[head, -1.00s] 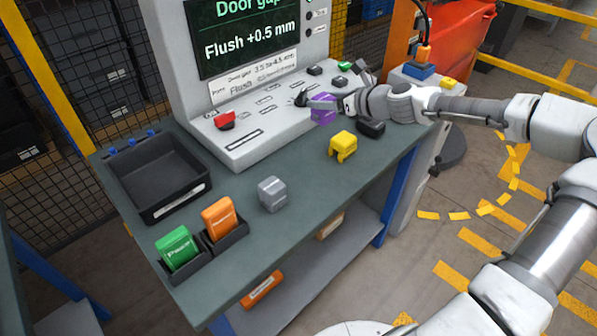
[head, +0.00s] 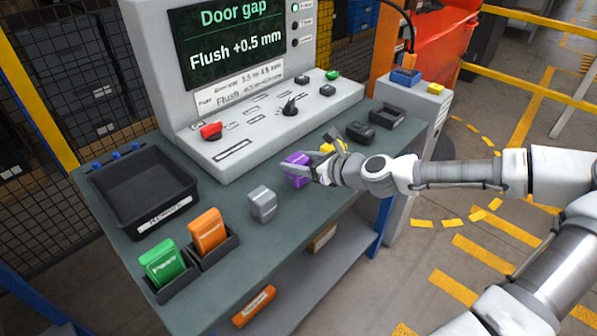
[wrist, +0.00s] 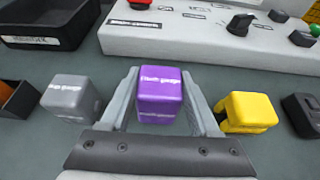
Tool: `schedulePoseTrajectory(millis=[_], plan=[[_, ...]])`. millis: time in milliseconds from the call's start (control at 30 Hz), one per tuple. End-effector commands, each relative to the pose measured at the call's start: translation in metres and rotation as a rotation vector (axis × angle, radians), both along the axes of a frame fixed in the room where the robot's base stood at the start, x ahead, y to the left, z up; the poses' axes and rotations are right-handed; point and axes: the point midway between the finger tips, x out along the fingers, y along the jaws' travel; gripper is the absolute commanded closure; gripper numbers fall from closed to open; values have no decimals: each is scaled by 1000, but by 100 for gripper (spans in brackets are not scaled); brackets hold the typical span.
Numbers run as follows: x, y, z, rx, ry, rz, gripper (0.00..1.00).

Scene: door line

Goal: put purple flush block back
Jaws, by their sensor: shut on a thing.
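The purple flush block (head: 297,170) is between the fingers of my gripper (head: 308,172), over the green-grey bench top. In the wrist view the purple block (wrist: 160,97) shows white lettering, and my gripper (wrist: 163,100) is shut on its sides. A grey gauge block (wrist: 73,94) is to its left and a yellow block (wrist: 248,112) to its right, both apart from it. The grey block (head: 262,204) also shows in the head view. The yellow block (head: 333,147) is partly hidden behind my gripper there. I cannot tell whether the purple block touches the bench.
A black bin (head: 143,197) stands at the left. Green (head: 164,262) and orange (head: 206,231) blocks sit in black holders at the front left. A grey console (head: 270,128) with a display runs along the back. A black block (head: 361,132) and an empty black holder (head: 387,115) are at the right.

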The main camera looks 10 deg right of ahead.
Motion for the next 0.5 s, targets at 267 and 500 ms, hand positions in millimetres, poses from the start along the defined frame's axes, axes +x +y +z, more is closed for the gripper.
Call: schedulePoseTrajectory(millis=[267,500], plan=[[0,0,-27,0,0,1,100],[1,0,-27,0,0,1,100]])
